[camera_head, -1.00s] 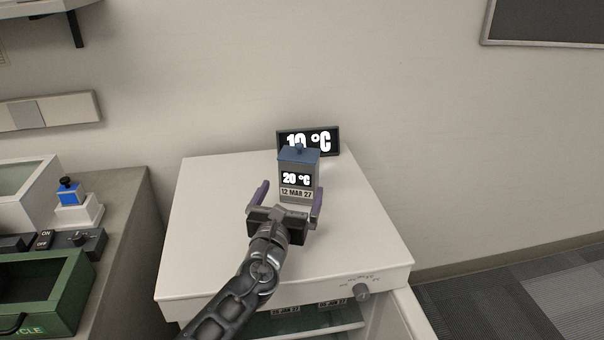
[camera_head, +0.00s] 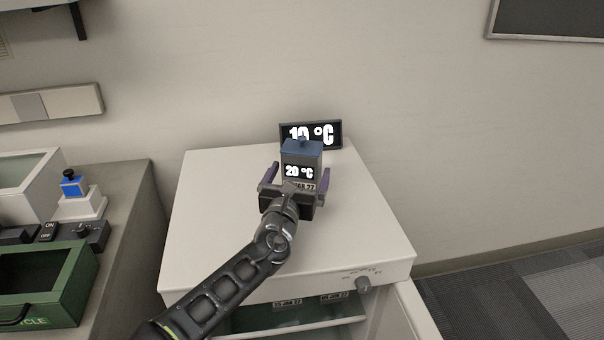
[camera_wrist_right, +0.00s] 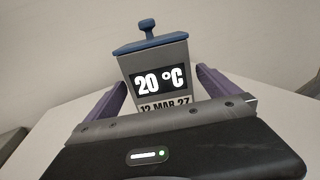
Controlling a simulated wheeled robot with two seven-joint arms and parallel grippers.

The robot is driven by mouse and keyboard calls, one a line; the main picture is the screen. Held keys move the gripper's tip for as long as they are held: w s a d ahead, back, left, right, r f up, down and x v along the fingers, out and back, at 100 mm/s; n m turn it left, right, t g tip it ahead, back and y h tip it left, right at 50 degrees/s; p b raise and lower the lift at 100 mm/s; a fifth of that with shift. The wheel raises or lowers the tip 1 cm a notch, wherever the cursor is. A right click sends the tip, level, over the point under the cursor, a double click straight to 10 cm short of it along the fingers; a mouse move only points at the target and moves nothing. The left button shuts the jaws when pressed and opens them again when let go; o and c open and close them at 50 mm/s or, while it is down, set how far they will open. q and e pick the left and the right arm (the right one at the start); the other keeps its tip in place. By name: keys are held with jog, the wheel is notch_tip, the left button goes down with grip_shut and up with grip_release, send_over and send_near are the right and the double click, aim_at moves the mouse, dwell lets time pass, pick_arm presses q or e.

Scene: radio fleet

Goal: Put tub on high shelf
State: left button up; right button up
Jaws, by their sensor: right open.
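The tub (camera_head: 301,157) is a grey box with a blue knobbed lid, labelled "20 °C" and "12 MAR 27". It stands upright on top of a white cabinet (camera_head: 215,215), and it also shows in the right wrist view (camera_wrist_right: 160,65). My right gripper (camera_head: 297,175) is open, its purple fingers on either side of the tub's lower part. In the right wrist view the fingers flank the tub, and the gripper body hides its base. Whether the fingers touch it I cannot tell. My left gripper is not in view.
A black "10 °C" display (camera_head: 327,133) stands right behind the tub. The cabinet's front is open below its top, with a shelf (camera_head: 300,318) and tags inside. At left a counter holds a green bin (camera_head: 75,270) and a blue button (camera_head: 74,186). A wall shelf bracket (camera_head: 78,20) is at upper left.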

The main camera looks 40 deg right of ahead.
aim_at(302, 137)
jog(key=x, duration=0.2)
jog(key=shift+w+d, duration=0.2)
jog(key=shift+d, duration=0.1)
dwell(0.3)
jog(key=c, duration=2.1)
jog(key=shift+r, duration=0.1)
notch_tip(302, 137, up, 10)
jog(key=shift+f+p, duration=0.1)
jog(key=shift+p, duration=0.95)
